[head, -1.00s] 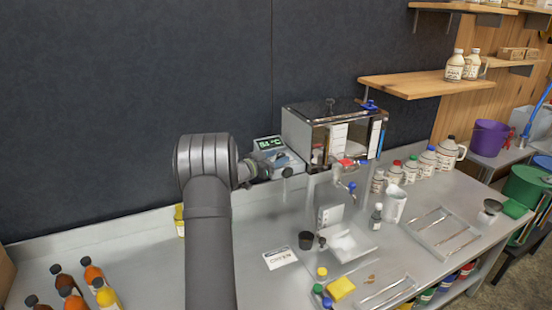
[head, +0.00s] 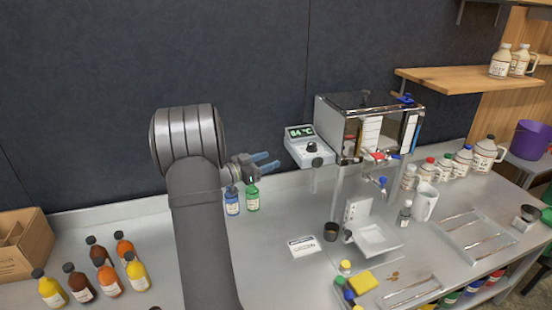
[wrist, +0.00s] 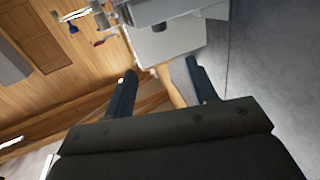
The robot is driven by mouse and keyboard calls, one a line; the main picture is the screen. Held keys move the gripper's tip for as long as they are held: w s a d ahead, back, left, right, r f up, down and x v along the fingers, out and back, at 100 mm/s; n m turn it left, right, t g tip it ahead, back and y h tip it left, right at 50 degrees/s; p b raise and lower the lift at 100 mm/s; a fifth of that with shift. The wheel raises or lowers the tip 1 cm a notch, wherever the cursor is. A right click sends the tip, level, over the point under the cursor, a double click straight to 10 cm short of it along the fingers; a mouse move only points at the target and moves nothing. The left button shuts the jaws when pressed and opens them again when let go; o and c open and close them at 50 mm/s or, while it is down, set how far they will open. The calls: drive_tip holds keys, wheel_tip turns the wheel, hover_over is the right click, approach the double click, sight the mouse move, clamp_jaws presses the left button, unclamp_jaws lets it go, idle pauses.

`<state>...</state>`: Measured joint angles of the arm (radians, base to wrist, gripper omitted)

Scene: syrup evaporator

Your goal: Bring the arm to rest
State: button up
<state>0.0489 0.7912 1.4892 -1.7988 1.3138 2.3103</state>
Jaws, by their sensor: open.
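My gripper (head: 262,164) is open and empty in the head view. It hangs in the air left of the temperature controller (head: 307,147), apart from it, with its fingers pointing right. The controller has a dark knob and a green-lit display that appears to read 84 °C. In the wrist view my two dark fingers (wrist: 162,88) stand spread apart with nothing held between them. A pale grey box-like surface (wrist: 170,38) shows beyond the fingertips there.
The steel evaporator (head: 370,125) stands right of the controller. A blue-labelled bottle (head: 232,202) and a green bottle (head: 252,197) stand below my gripper. Several syrup bottles (head: 110,279) stand at left by a cardboard box (head: 22,245).

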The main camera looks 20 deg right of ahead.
sight(306, 152)
drive_tip(key=shift+a, duration=0.1)
idle(0.3)
drive_tip(key=x, duration=1.7)
drive_tip(key=shift+d, duration=0.2)
drive_tip(key=shift+a, duration=0.1)
